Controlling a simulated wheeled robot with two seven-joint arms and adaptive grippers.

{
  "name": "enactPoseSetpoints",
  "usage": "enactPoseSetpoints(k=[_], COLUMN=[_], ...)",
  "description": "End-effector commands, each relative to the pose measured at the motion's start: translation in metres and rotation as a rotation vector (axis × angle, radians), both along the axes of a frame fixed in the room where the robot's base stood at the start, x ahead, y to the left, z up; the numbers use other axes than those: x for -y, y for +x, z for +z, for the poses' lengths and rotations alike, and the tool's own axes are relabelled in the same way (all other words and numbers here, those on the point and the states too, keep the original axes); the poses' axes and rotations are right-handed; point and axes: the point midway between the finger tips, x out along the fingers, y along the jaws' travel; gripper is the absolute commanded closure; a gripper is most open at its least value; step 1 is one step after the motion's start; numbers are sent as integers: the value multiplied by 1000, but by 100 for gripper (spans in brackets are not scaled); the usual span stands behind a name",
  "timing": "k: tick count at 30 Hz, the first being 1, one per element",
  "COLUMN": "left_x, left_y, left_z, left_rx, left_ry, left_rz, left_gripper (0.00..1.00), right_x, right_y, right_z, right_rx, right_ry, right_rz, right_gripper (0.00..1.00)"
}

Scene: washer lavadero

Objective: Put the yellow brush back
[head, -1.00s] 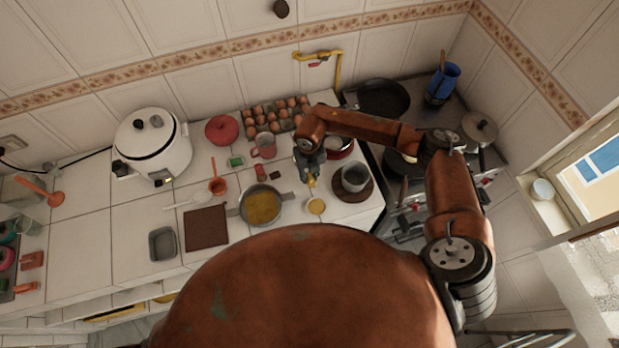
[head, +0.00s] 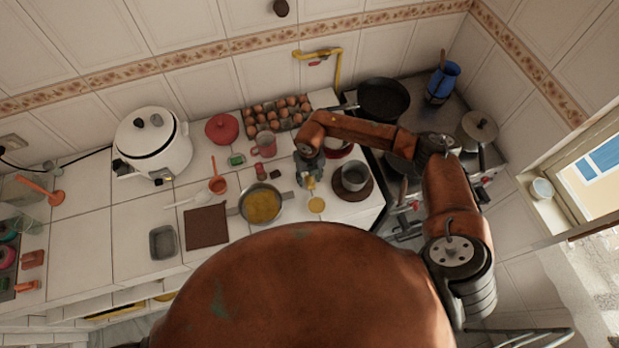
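My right gripper (head: 309,176) points down over the counter, left of the grey pot on the round brown board. A small yellow piece shows at its fingertips, too small to tell whether it is held. A round pale-yellow thing (head: 316,205) lies on the counter just in front of the fingertips. It may be part of the yellow brush, but I cannot tell. No other thing in view is clearly a yellow brush. My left gripper is not in view.
Close around the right gripper are a pan with yellow contents (head: 262,206), a grey pot (head: 354,177), a pink mug (head: 265,144) and a tray of eggs (head: 272,115). The stove (head: 455,110) is to the right. The white counter (head: 130,225) has free room at left.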

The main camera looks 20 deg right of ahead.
Motion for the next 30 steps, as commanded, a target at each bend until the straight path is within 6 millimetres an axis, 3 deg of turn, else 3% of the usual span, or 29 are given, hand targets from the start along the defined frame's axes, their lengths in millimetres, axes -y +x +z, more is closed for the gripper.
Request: enactPoseSetpoints(k=[8, 21, 30], left_x=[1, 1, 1], left_y=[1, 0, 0], left_z=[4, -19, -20], left_rx=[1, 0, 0], left_ry=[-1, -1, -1], left_rz=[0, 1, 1], left_gripper=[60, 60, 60], right_x=[0, -2, -2], right_y=[0, -4, -5], right_z=[2, 66, 79], right_rx=[0, 2, -1], right_ry=[0, 0, 0], right_rz=[-1, 1, -1], right_gripper=[62, 62, 62])
